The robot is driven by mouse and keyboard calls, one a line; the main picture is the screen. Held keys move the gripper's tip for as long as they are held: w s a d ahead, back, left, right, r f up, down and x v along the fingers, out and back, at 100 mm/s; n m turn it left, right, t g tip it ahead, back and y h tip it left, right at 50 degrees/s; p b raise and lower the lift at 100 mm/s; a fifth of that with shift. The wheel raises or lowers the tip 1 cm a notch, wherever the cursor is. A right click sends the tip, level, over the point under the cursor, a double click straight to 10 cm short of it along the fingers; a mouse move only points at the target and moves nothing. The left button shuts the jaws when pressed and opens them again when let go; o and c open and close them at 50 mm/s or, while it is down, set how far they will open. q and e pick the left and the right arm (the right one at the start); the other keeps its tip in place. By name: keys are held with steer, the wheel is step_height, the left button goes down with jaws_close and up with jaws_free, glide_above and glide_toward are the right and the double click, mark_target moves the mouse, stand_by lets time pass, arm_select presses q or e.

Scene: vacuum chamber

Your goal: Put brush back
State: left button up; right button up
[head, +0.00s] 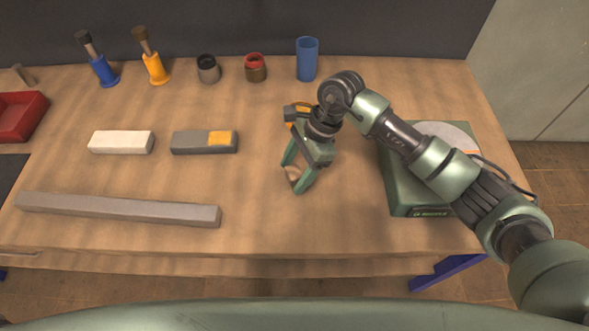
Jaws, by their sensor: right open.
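Two brush-like tools stand upright at the back left. One has a dark top and a blue lower part (103,70); the other has a brown top and an orange-yellow lower part (154,68). My right gripper (292,179) is open, low over the middle of the table. My left gripper is not in view.
A blue cup (307,60) and two small jars (208,69) (255,68) stand along the back. A white block (121,142), a grey-yellow block (204,142) and a long grey bar (118,209) lie left. A red tray (20,115) is far left. A green device (406,195) stands right.

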steer(key=b+v, duration=0.2)
steer(key=v, duration=0.9)
steer(key=shift+d+r, duration=0.2)
steer(key=shift+r, duration=0.15)
